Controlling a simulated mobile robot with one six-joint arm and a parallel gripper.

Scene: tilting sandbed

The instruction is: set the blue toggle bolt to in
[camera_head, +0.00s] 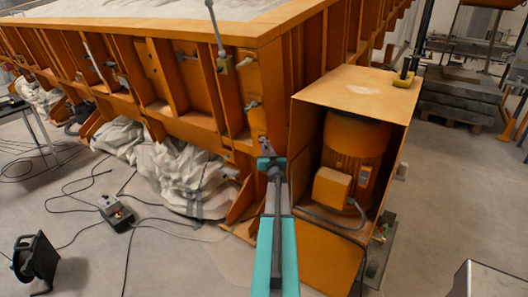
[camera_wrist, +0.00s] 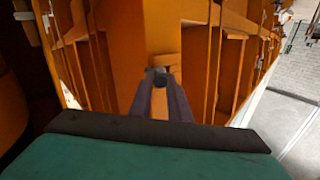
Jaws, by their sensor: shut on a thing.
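My gripper (camera_head: 264,143) reaches up to the orange corner post of the sandbed, just left of the orange motor housing. In the wrist view, the two dark fingers of my gripper (camera_wrist: 160,88) are closed around a small dark, bluish knob (camera_wrist: 159,77) in front of the orange post. The knob appears to be the toggle bolt's end. Its colour is hard to make out, and most of the bolt is hidden behind the fingers. I cannot tell whether the bolt is in or out.
The orange motor housing (camera_head: 355,92) stands close to the right of my gripper. Metal fittings (camera_head: 253,104) and an upright rod (camera_head: 216,32) are on the sandbed's side above. Crumpled white sheeting (camera_head: 190,180) hangs below. Cables and a small box (camera_head: 116,212) lie on the floor.

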